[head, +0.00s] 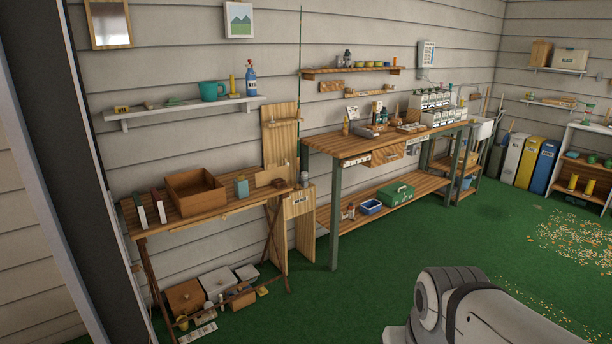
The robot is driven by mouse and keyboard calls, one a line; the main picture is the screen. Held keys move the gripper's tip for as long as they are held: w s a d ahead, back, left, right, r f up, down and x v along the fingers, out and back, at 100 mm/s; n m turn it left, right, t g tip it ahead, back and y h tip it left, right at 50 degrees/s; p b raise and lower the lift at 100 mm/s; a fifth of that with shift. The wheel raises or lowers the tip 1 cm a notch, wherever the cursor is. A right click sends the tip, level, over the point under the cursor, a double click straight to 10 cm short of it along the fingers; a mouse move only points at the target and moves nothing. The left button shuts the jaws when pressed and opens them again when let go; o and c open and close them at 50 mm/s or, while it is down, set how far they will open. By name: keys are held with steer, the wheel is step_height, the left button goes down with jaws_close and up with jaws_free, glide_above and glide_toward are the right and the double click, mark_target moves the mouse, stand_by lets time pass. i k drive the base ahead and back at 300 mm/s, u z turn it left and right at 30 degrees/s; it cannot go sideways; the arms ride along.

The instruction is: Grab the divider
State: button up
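No piece in the head view can be picked out for certain as the divider. A small flat wooden piece (270,177) stands near the right end of a slatted wooden table (228,208) at the left. A tall wooden panel (280,137) rises behind that end. A lower wooden panel (298,228) with a dark label stands on the floor beside it. An open, empty-looking wooden box (195,192) sits on the same table. My gripper is out of view; only a grey and white part of my arm shows at the bottom right.
A two-level workbench (347,146) stands right of the table, with a green case (398,195) on its lower shelf. Boxes (185,297) crowd the floor under the table. Green floor (360,275) in front is clear; loose bits (580,245) lie at right.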

mark_target(262, 178)
steer(key=u, duration=0.2)
steer(key=i, duration=1.8)
steer(key=u, duration=0.35)
steer(key=i, duration=2)
steer(key=u, duration=0.15)
